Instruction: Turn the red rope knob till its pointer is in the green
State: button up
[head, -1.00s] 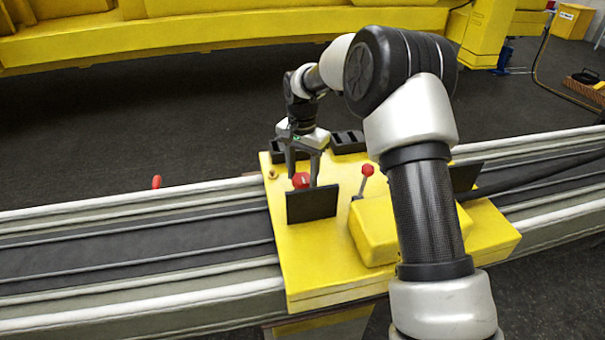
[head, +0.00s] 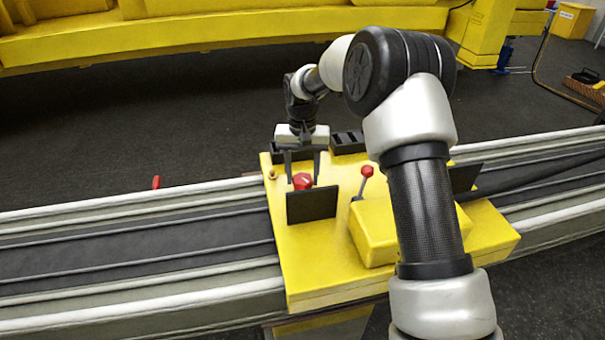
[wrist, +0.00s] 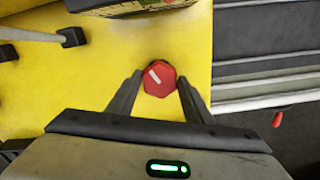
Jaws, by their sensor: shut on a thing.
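The red rope knob (head: 303,182) stands on the yellow console (head: 300,262), partly behind a small black panel (head: 312,205) in the head view. In the wrist view the faceted red knob (wrist: 160,81) shows a white pointer line slanting towards the upper left. My gripper (head: 303,177) is above the console with one finger on each side of the knob, shut on it. The wrist view also shows my gripper's fingers (wrist: 159,84) flanking the knob.
A red-tipped lever (head: 366,172) stands right of the knob, near a raised yellow box (head: 372,228). Black slotted blocks (head: 349,142) line the console's back edge. A grey rail (head: 130,235) runs to the left, with a small red handle (head: 156,182) beyond it.

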jog(key=n, duration=0.5)
jog(key=shift+r+n+p, duration=0.1)
jog(key=shift+n+p, duration=0.2)
jog(key=shift+n, duration=2.2)
jog(key=o, duration=1)
jog(key=shift+o, duration=0.2)
